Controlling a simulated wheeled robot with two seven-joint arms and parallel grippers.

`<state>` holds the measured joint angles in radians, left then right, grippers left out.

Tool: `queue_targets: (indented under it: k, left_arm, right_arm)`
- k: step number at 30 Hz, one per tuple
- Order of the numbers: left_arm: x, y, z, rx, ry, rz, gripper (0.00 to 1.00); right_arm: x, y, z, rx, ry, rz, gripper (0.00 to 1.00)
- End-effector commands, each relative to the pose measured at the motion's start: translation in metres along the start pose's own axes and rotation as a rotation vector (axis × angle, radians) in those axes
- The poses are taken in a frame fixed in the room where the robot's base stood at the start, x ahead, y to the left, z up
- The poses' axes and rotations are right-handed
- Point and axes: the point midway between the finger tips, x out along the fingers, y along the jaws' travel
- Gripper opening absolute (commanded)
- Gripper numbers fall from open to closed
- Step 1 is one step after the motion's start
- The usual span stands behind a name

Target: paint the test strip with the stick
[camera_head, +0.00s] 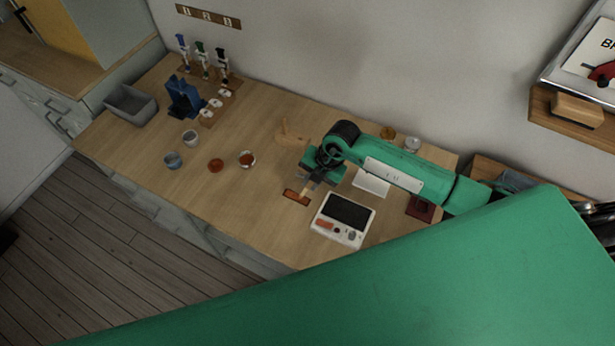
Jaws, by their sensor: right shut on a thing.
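My right gripper (316,181) reaches in from the right over the middle of the worktop and points down. It is shut on a thin pale stick (306,188), of which only a short length shows below the jaws. The stick's lower end is over or at the test strip (293,197), a small reddish-brown strip lying on the worktop. I cannot tell whether the tip touches it. My left gripper is not in view.
A white device (342,232) with a dark screen lies close to the strip. A wooden block (291,135) is behind it. Wood between strip and jars is clear.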

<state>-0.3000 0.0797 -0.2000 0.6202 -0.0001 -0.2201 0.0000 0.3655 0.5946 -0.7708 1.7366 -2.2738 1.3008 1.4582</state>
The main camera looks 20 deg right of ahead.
Motion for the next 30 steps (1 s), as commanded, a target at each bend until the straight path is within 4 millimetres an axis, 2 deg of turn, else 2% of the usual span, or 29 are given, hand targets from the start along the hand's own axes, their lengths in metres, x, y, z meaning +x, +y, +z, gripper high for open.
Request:
queue_targets:
  k: [9, 30]
  left_arm:
    - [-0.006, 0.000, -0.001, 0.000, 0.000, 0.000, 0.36]
    - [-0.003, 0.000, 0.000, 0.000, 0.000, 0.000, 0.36]
  right_arm:
    - [-0.002, -0.009, -0.001, 0.000, 0.000, 0.001, 0.00]
    - [0.006, 0.020, 0.001, -0.001, 0.000, 0.001, 0.00]
